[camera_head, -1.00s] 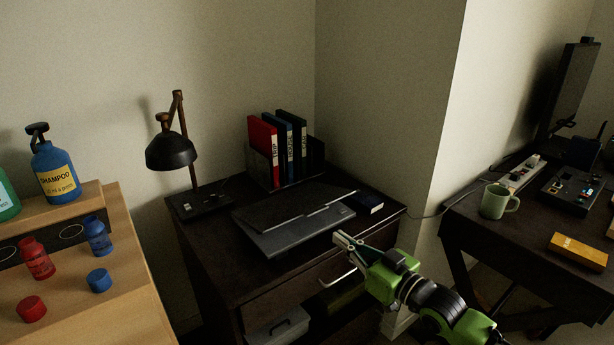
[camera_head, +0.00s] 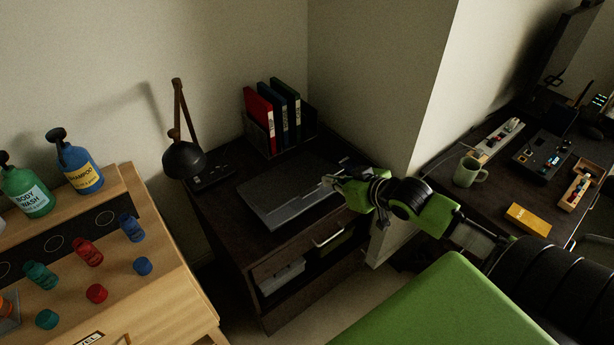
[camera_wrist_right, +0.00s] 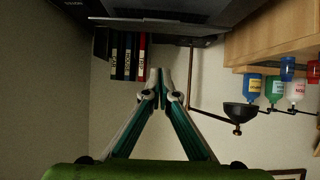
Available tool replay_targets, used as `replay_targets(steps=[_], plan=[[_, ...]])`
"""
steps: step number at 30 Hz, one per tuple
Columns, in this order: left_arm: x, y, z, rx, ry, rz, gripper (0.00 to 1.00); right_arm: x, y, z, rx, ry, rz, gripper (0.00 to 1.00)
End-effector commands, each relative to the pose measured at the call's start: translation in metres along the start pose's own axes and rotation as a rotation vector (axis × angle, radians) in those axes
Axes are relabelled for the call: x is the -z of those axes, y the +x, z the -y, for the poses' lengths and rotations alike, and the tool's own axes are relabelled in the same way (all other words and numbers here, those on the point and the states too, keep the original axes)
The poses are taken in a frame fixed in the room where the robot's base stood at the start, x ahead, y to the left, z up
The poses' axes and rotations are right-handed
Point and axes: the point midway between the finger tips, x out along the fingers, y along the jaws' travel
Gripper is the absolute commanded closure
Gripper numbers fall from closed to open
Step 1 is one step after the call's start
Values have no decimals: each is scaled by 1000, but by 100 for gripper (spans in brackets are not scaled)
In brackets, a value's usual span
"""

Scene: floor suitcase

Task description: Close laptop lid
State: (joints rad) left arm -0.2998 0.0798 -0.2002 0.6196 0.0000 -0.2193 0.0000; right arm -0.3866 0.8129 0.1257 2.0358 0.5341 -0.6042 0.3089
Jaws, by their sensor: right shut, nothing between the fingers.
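The grey laptop (camera_head: 285,193) lies on the dark desk (camera_head: 225,228) against the wall corner. Its lid looks low over the base, but the dim light hides whether it is fully down. My right gripper (camera_head: 330,182) is shut and empty, its tips at the laptop's right front edge; I cannot tell whether they touch. In the right wrist view, the picture is upside down, with the shut fingertips (camera_wrist_right: 160,73) in the middle and the laptop's thin pale edge (camera_wrist_right: 150,22) near the top. My left gripper is not in view.
A black lamp (camera_head: 182,160) stands left of the laptop and binders (camera_head: 272,118) stand behind it. A mug (camera_head: 469,171) and yellow box (camera_head: 527,219) are on the right table. Bottles stand on the wooden unit at left.

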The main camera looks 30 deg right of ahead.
Motion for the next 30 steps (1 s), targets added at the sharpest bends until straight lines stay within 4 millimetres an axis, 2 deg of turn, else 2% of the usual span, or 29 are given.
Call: replay_targets(steps=[5, 20, 21, 24, 30], plan=[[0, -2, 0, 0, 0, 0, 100, 1, 16, 0, -1, 4, -2, 100], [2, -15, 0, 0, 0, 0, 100, 0, 102, 1, 0, 2, -1, 100], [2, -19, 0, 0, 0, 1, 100, -10, 102, 1, 0, 2, 5, 100], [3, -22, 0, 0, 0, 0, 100, -24, 105, 1, 1, 2, 2, 100], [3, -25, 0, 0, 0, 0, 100, -38, 108, 0, 1, 0, 0, 100]])
